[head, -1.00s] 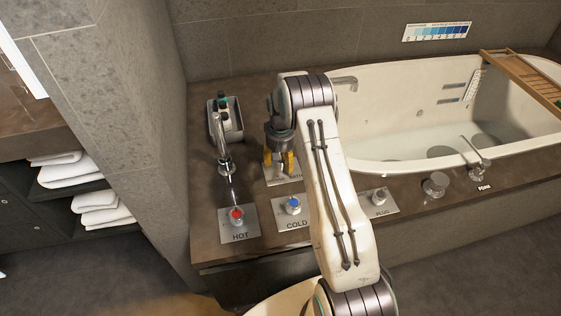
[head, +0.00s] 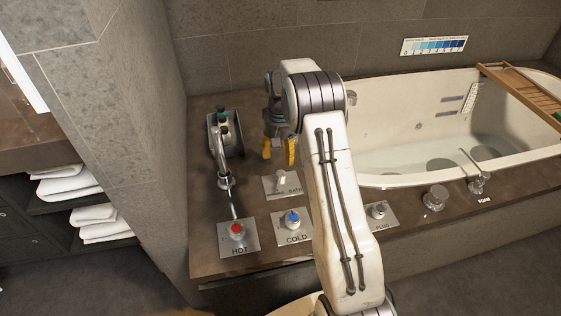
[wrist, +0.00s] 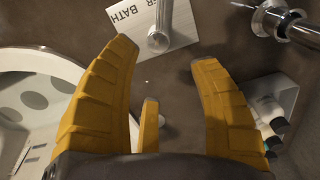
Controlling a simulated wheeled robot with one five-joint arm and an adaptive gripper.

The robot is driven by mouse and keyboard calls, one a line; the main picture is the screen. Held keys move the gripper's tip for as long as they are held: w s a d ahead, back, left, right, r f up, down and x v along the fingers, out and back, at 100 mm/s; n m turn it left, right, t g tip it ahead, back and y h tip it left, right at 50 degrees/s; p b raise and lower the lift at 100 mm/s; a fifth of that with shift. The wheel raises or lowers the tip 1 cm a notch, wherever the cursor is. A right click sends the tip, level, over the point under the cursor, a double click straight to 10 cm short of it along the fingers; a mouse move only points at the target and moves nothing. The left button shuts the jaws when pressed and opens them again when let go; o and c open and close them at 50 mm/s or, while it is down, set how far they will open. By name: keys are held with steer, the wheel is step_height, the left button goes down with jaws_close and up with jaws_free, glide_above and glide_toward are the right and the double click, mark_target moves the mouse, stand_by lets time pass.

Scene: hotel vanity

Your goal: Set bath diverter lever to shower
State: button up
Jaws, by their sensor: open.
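The bath diverter is a small pale lever (head: 281,179) on a metal plate (head: 270,190) marked "BATH" on its right side in the head view. The lever also shows in the wrist view (wrist: 159,38), beyond the fingertips, with its handle running up out of the picture. Part of the plate's lettering is hidden, and I cannot tell which setting the lever is at. My gripper (head: 279,149) has yellow fingers, spread apart and empty. It is behind the plate, apart from the lever. In the wrist view the lever lies ahead of the gap between the fingers (wrist: 163,58).
The red hot knob (head: 237,229) and blue cold knob (head: 292,218) are in front of the plate. The bathtub (head: 450,160) is to the right. My arm hides part of the deck.

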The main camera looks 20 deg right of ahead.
steer(key=shift+r, duration=0.75)
steer(key=s+a+r+t+p, duration=0.1)
steer(key=s+a+r+p, duration=0.2)
steer(key=r, duration=0.4)
steer(key=s+a+r+n+p, duration=0.1)
steer(key=s+r+p, duration=0.2)
steer(key=s+r, duration=0.35)
steer(key=s+a+r+t+p, duration=0.1)
steer(key=s+a+r+p, duration=0.15)
steer(key=r, duration=0.65)
steer(key=s+a+r+p, duration=0.1)
steer(key=s+r+p, duration=0.2)
steer(key=s, duration=0.4)
steer(key=s+a+r+n+t+p, duration=0.1)
steer(key=s+a+r+p, duration=0.1)
steer(key=s, duration=0.5)
steer(key=s+a+r+n+p, duration=0.1)
steer(key=s+r+p, duration=0.3)
steer(key=s+r, duration=0.1)
steer(key=shift+s+a+r+p, duration=0.35)
steer(key=shift+s+a, duration=0.05)
steer(key=shift+s, duration=0.5)
steer(key=shift+o, duration=0.5)
